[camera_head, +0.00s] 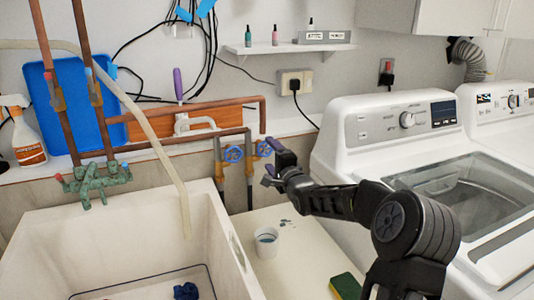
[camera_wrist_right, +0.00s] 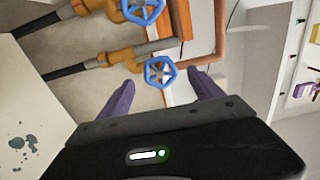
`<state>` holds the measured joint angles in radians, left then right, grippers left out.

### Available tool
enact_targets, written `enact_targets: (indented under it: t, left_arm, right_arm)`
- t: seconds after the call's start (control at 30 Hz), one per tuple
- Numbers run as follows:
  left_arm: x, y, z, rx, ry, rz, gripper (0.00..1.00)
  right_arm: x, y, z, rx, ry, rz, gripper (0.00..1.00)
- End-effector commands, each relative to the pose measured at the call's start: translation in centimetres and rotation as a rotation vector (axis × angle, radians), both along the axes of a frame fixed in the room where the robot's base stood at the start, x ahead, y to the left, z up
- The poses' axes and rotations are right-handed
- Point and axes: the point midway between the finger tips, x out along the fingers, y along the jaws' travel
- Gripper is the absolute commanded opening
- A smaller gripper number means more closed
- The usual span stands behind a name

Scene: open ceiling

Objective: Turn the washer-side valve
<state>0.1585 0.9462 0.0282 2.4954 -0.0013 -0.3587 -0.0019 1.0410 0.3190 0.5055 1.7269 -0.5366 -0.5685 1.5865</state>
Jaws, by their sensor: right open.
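Two blue valve wheels sit on pipes with brass fittings at the back wall. The washer-side valve (camera_head: 264,148) is the right one, nearer the washer. The other blue valve (camera_head: 233,154) is to its left. In the right wrist view the washer-side valve (camera_wrist_right: 160,71) appears between the two purple fingers, and the other valve (camera_wrist_right: 143,10) is above it. My right gripper (camera_head: 274,163) is open and empty, just in front of the washer-side valve. I cannot tell whether a finger touches the wheel. My left gripper is not in view.
A white washer (camera_head: 405,120) stands right of my arm. A utility sink (camera_head: 215,215) is at the left, with a green faucet (camera_head: 95,183) behind it. A white cup (camera_head: 266,240) and a sponge (camera_head: 346,287) are on the counter below. Copper pipes (camera_head: 195,105) surround the valves.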

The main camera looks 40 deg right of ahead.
Motion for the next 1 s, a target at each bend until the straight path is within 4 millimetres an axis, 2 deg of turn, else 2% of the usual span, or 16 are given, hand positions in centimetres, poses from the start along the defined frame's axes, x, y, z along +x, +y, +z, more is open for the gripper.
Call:
enact_targets:
  t: [0.1, 0.23, 0.83, 1.0]
  left_arm:
    - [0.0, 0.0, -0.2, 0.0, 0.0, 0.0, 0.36]
    - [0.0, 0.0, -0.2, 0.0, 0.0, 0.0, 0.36]
    - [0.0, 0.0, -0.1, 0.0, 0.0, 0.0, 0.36]
    - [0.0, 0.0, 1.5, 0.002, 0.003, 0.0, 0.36]
  right_arm:
    - [-1.8, 0.5, 0.0, -0.002, 0.001, -0.001, 0.75]
    - [-2.8, 0.8, 0.0, 0.0, 0.001, -0.001, 0.75]
    - [-2.9, 0.9, 0.0, 0.001, 0.001, 0.0, 0.75]
    - [-2.9, 0.9, 1.7, 0.001, 0.0, 0.0, 0.75]
